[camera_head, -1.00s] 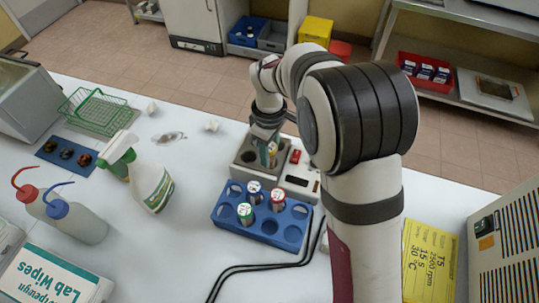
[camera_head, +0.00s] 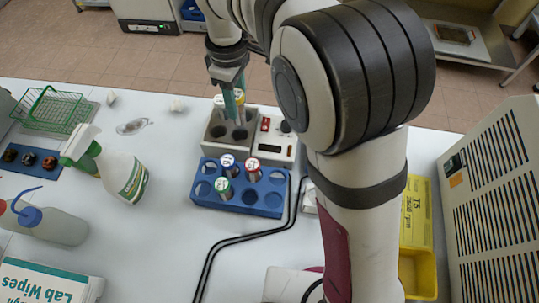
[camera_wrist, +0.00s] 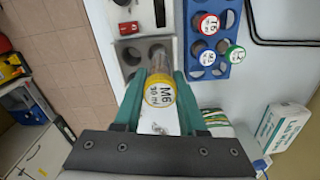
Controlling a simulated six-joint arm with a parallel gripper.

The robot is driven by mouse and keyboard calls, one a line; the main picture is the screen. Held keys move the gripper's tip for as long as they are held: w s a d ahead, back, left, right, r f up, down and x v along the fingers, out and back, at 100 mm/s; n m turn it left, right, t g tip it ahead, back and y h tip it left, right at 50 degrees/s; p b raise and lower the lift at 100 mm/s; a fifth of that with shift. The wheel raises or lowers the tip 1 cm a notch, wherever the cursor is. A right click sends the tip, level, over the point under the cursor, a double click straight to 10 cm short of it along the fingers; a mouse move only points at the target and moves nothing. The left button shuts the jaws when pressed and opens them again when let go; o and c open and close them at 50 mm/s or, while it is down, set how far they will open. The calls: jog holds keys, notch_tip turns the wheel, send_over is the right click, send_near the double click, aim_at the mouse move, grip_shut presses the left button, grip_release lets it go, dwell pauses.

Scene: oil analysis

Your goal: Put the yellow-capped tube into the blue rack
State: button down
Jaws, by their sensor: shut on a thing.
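My gripper (camera_head: 228,98) has its green fingers shut on the yellow-capped tube (camera_head: 239,97). In the wrist view the tube's yellow cap (camera_wrist: 160,93), labelled M6, faces the camera between the fingers. The tube is over the grey block with round wells (camera_head: 211,147); whether its lower end is clear of the well I cannot tell. The blue rack (camera_head: 233,205) stands just in front of the block. It holds a blue-capped tube (camera_head: 227,161), a red-capped tube (camera_head: 252,166) and a green-capped tube (camera_head: 223,186), with several empty holes, also visible in the wrist view (camera_wrist: 222,70).
A control unit with a red switch (camera_head: 265,125) adjoins the block. A spray bottle (camera_head: 122,175) stands left of the rack. Black cables (camera_head: 240,238) run in front and to the right. A yellow bin (camera_head: 420,270) is at right.

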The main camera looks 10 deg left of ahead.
jog(key=s+d, duration=0.9)
jog(key=d, duration=0.1)
notch_tip(320, 180, down, 12)
jog(key=shift+w+r, duration=0.15)
jog(key=shift+c, duration=2)
grip_release()
